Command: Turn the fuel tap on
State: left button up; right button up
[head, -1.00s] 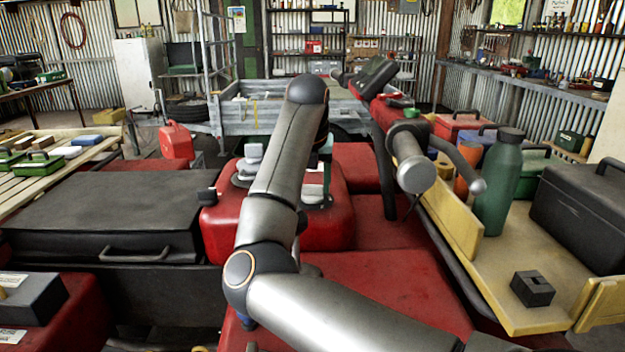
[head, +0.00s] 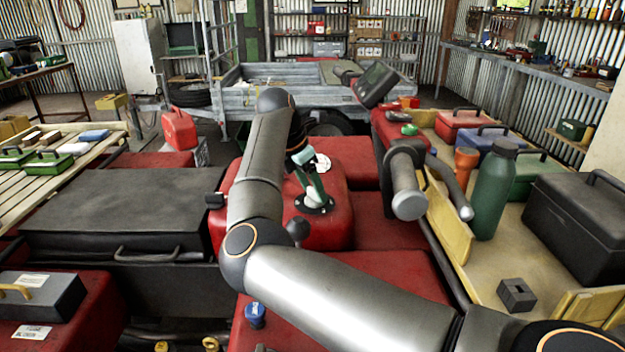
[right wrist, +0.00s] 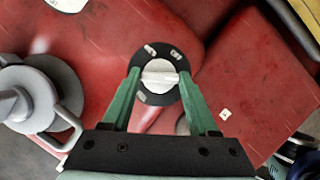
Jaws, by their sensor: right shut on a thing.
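The fuel tap is a white knob (right wrist: 160,74) on a round black plate with small white labels, in the right wrist view. The black plate (head: 316,206) also shows on the red tank (head: 335,236) in the head view, partly covered by my gripper. My right gripper (right wrist: 160,78) has green fingers, one on each side of the knob, and is shut on it. In the head view the right gripper (head: 314,196) reaches down to the plate at a tilt. The knob's exact pointing against the labels is hard to read. My left gripper is not in view.
A grey round cap with a handle (right wrist: 32,95) stands left of the tap in the wrist view. The handlebar grip (head: 405,185) rises to the right of the tank. A green bottle (head: 492,192) and black case (head: 580,225) stand on the tray at right.

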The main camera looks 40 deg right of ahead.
jog(key=shift+r+m+p, duration=0.1)
jog(key=shift+m+p, duration=0.2)
jog(key=shift+m, duration=0.3)
jog(key=o, duration=1.4)
jog(key=v, duration=0.8)
jog(key=p+v, duration=0.1)
jog(key=v, duration=0.3)
jog(key=shift+w+r, duration=0.25)
jog(key=shift+w, duration=0.05)
jog(key=shift+f, duration=0.1)
